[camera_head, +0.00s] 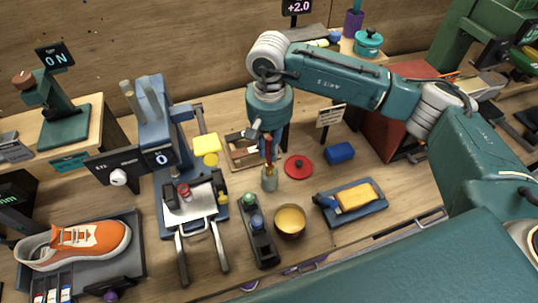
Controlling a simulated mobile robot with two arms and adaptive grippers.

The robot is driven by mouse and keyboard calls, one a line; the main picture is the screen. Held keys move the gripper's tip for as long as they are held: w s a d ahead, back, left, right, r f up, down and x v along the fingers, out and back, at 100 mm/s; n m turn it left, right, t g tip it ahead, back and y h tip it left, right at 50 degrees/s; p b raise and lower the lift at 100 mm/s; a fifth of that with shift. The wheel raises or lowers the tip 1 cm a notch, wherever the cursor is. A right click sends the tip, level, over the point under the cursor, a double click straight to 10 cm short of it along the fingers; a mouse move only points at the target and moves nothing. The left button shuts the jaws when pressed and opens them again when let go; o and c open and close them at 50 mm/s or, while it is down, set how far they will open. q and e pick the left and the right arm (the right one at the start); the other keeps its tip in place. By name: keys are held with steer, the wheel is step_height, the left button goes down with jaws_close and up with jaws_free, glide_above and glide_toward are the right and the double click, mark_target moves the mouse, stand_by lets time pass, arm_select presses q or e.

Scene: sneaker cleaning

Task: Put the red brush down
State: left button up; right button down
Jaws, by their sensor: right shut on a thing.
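My right gripper (266,137) is over the middle of the workbench and points down. It is shut on the red brush (268,150), a slim upright shape largely covered by the fingers. A small grey-green cup (269,180) is directly below the brush. I cannot tell whether the brush's lower end is inside the cup or just above it. My left gripper is not in view.
A red round lid (298,167) and a blue block (340,153) lie right of the cup. An orange sneaker (85,243) is at the left.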

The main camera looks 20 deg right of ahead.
mark_target(270, 164)
steer(key=shift+f, duration=0.7)
step_height(270, 164, down, 4)
steer(key=shift+p, duration=0.85)
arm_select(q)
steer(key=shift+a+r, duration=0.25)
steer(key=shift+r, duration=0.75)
arm_select(e)
steer(key=shift+f, duration=0.1)
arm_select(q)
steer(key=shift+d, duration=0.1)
arm_select(e)
steer(key=shift+f+b, duration=0.15)
steer(key=shift+b, duration=0.15)
steer(key=c, duration=1.7)
jaws_free()
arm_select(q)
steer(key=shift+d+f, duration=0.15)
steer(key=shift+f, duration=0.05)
arm_select(e)
steer(key=shift+o, duration=0.2)
